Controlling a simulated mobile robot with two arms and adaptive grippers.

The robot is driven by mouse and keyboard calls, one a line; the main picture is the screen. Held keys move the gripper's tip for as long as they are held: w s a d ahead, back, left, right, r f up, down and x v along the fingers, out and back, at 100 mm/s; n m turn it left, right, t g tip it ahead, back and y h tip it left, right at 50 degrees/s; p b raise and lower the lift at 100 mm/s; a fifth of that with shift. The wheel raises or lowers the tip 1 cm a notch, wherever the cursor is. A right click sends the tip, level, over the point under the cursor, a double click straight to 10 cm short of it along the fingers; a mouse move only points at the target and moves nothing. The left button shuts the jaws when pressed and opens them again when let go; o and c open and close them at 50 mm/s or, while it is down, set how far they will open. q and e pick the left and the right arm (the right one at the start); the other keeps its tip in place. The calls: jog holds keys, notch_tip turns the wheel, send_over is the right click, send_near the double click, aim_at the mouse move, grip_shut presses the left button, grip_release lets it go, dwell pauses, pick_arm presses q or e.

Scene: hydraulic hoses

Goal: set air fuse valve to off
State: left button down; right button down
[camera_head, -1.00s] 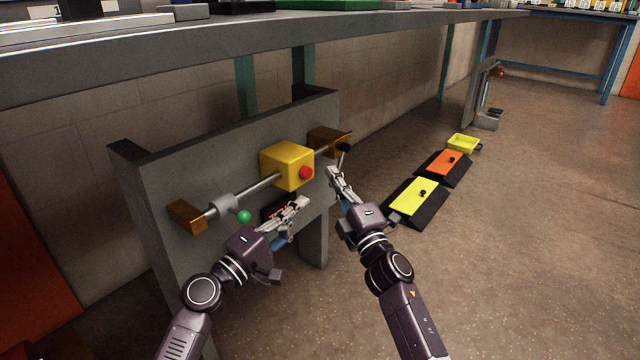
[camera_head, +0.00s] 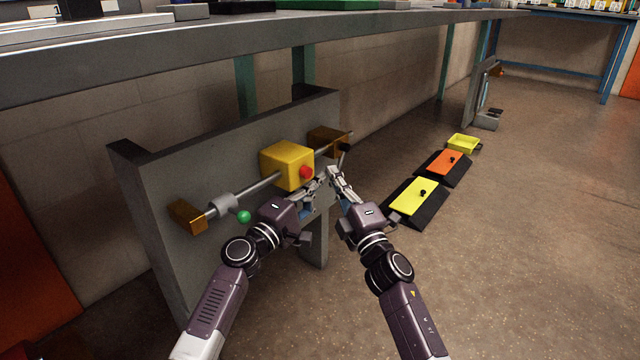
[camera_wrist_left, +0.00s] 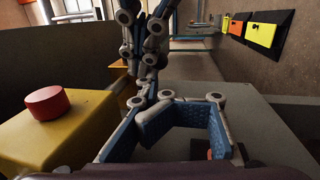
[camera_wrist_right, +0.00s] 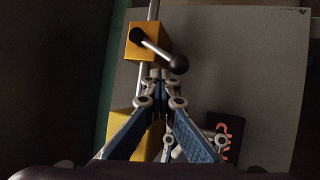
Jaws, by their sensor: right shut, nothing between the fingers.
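A grey panel (camera_head: 150,165) carries a horizontal metal rod with a yellow box (camera_head: 285,165) and its red button (camera_head: 306,172). At the right end, a lever with a black ball knob (camera_head: 344,147) sticks out from a brass-coloured block (camera_head: 325,138). The knob (camera_wrist_right: 179,64) is just beyond my right fingertips in the right wrist view. My right gripper (camera_head: 335,172) is shut and empty below it, not visibly touching. My left gripper (camera_head: 318,184) seems open and empty, below right of the red button (camera_wrist_left: 52,102). A green ball lever (camera_head: 243,217) hangs at the left. I cannot tell which lever is the air fuse valve.
A workbench (camera_head: 200,45) overhangs the panel. A dark block with red marks (camera_wrist_right: 227,135) is partly hidden by my left gripper. Black wedges with yellow (camera_head: 415,196) and orange (camera_head: 447,162) tops stand on the floor. The floor at right is free.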

pick_arm(q)
jog(key=shift+w+d+f, duration=0.1)
jog(key=shift+w+d, duration=0.1)
jog(key=shift+d, duration=0.4)
pick_arm(e)
jog(key=c, duration=2.6)
grip_release()
jog(key=shift+c, duration=0.2)
jog(key=o, duration=0.9)
jog(key=shift+s+f, duration=0.1)
